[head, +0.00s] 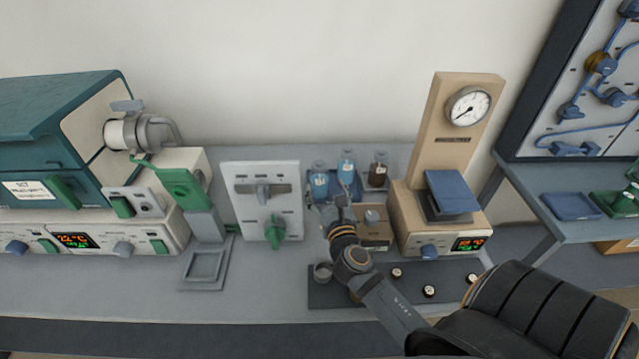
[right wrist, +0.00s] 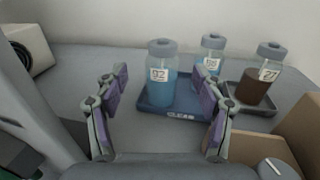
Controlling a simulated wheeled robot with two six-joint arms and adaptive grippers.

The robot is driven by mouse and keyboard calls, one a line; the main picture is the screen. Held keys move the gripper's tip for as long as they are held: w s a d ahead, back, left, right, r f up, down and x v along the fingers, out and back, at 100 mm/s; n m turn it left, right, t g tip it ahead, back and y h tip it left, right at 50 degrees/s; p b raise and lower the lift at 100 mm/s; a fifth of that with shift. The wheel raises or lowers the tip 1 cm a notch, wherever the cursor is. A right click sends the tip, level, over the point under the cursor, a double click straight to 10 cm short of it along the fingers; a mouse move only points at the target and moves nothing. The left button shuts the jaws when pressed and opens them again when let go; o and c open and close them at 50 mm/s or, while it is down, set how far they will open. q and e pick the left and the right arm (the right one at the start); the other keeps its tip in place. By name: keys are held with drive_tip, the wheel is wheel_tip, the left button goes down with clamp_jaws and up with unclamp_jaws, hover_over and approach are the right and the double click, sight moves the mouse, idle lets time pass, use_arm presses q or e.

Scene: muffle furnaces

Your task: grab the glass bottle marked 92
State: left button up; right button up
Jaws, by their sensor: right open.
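The glass bottle marked 92 (right wrist: 161,88) holds blue liquid under a grey cap and stands upright at the left of a blue tray (right wrist: 183,108) labelled CLEAN. In the head view it is the leftmost bottle (head: 319,184). My right gripper (right wrist: 166,92) is open and empty, with its fingers framing the bottle from the front; I see no contact. In the head view the right gripper (head: 333,208) is small and partly covers the area just before the bottle. My left gripper is not in view.
A second blue bottle (right wrist: 210,58) stands behind on the blue tray. A brown bottle marked 27 (right wrist: 256,80) stands on a separate tray at right. A cardboard box (head: 375,232) is close to the right gripper. A white switch panel (head: 262,190) stands left.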

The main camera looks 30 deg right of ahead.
sight(321, 173)
drive_tip(key=x, duration=0.9)
drive_tip(key=shift+w+d+f, duration=0.25)
drive_tip(key=shift+w+d, duration=0.05)
drive_tip(key=shift+d, duration=0.05)
drive_tip(key=shift+s+r, duration=0.1)
clamp_jaws()
